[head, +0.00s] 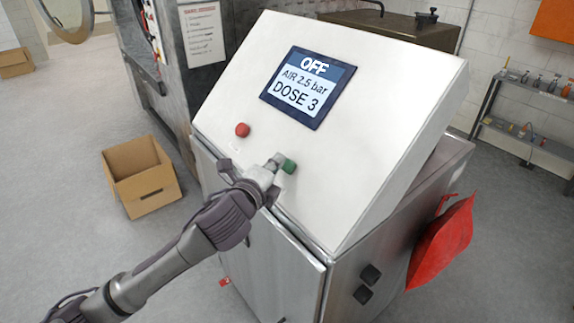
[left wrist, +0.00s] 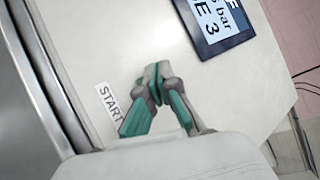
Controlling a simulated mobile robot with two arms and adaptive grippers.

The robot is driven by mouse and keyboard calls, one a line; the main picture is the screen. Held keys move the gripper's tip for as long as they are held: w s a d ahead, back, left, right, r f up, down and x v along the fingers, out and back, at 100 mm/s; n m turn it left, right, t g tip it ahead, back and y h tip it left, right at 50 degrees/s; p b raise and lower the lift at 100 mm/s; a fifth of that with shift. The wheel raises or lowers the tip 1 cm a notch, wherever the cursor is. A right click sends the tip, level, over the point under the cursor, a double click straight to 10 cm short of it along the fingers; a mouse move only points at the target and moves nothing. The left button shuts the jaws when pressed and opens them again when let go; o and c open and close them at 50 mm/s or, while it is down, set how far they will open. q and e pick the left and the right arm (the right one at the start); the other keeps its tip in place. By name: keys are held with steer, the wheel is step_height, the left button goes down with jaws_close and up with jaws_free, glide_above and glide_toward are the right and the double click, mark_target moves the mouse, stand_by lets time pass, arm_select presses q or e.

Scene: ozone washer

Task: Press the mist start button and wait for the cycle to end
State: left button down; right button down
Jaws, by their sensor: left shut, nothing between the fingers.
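The sloped white control panel (head: 345,130) carries a screen (head: 308,88) reading OFF, AIR 2.5 bar and DOSE 3. A red button (head: 242,130) and a green button (head: 289,166) sit on its lower part. My left gripper (head: 276,160) is shut and empty, its tips just left of the green button in the head view. I cannot tell whether they touch it. In the left wrist view the shut fingers (left wrist: 157,72) point over the panel, beside a START label (left wrist: 108,103). The green button does not show clearly there. My right gripper is not in view.
An open cardboard box (head: 143,178) stands on the floor left of the metal cabinet (head: 260,250). A red bag or cloth (head: 443,240) hangs on the cabinet's right side. A shelf with small bottles (head: 520,128) stands at the right.

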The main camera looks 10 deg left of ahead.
arm_select(q)
steer(key=shift+w+d+f, duration=0.2)
steer(key=shift+w+f, duration=0.05)
steer(key=shift+f, duration=0.05)
steer(key=shift+w+d+f, duration=0.25)
steer(key=shift+f, duration=0.1)
stand_by(0.9)
stand_by(0.4)
steer(key=shift+s+a+r+p, duration=0.45)
steer(key=shift+s+r+p, duration=0.15)
steer(key=shift+p, duration=0.2)
steer(key=shift+r, duration=0.15)
steer(key=shift+a+r+p, duration=0.1)
steer(key=shift+r+p, duration=0.15)
steer(key=shift+p, duration=0.15)
steer(key=s+a+r+p, duration=0.2)
steer(key=p, duration=0.1)
steer(key=shift+s+r, duration=0.35)
steer(key=shift+r, duration=0.05)
